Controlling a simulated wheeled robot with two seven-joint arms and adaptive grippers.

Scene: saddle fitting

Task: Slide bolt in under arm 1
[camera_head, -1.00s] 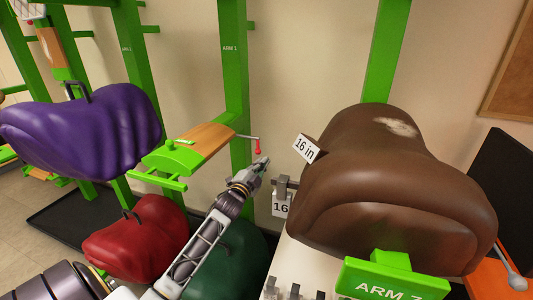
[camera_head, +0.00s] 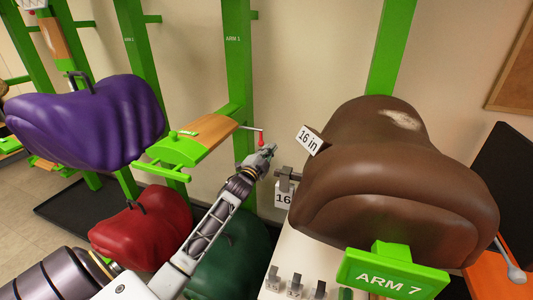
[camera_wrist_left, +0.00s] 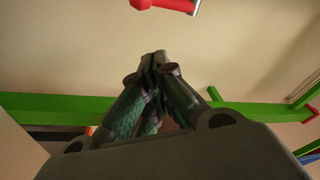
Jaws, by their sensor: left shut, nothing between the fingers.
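Arm 1 is a wooden bar (camera_head: 208,132) with a green front end (camera_head: 170,152), standing out from the green post (camera_head: 239,75) labelled ARM 1. A thin grey bolt with a red handle (camera_head: 262,139) sticks out to the right from beside the bar. My left gripper (camera_head: 270,149) is shut and empty, just below and right of the red handle, apart from it. In the left wrist view, the shut fingertips (camera_wrist_left: 158,60) point up, and the red handle (camera_wrist_left: 165,5) shows at the top edge, beyond them. My right gripper is not in view.
A brown saddle (camera_head: 400,180) with a 16 in tag (camera_head: 309,138) stands close on the right, above the ARM 7 plate (camera_head: 385,280). Purple (camera_head: 85,125), red (camera_head: 145,228) and dark green (camera_head: 232,262) saddles are on the left and below. Free space lies around the red handle.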

